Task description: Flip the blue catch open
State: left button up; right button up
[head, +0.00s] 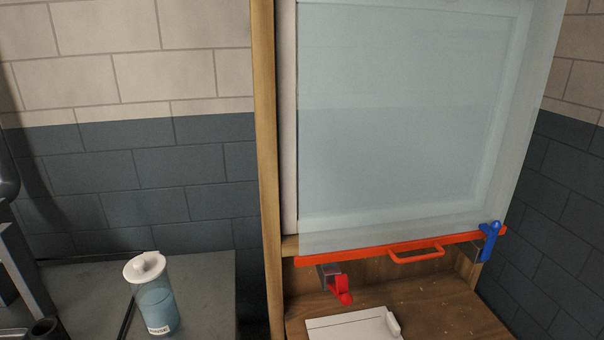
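The blue catch (490,238) is at the right end of the orange-red rail (350,250) along the bottom of a translucent panel. Its lever points upward and overlaps the rail end, beside a grey metal block on the wooden frame. A red catch (341,290) sits below the rail at the left on a similar grey block, with its lever hanging down. An orange handle (416,254) sticks out from the rail between the two catches. Neither of my grippers is in view.
The translucent panel (400,120) covers the upper opening of a wooden frame (266,170). A white flat object (350,327) lies on the wooden floor under the rail. A lidded jar with blue liquid (157,304) stands on a grey surface (205,285) at the left.

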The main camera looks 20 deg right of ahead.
aim_at(493, 230)
jog(key=k+l+z, duration=0.1)
jog(key=l+z, duration=0.15)
jog(key=z, duration=0.2)
jog(key=k+l+z, duration=0.1)
jog(key=l+z, duration=0.2)
jog(key=z, duration=0.2)
jog(key=l+z, duration=0.25)
jog(key=z, duration=0.2)
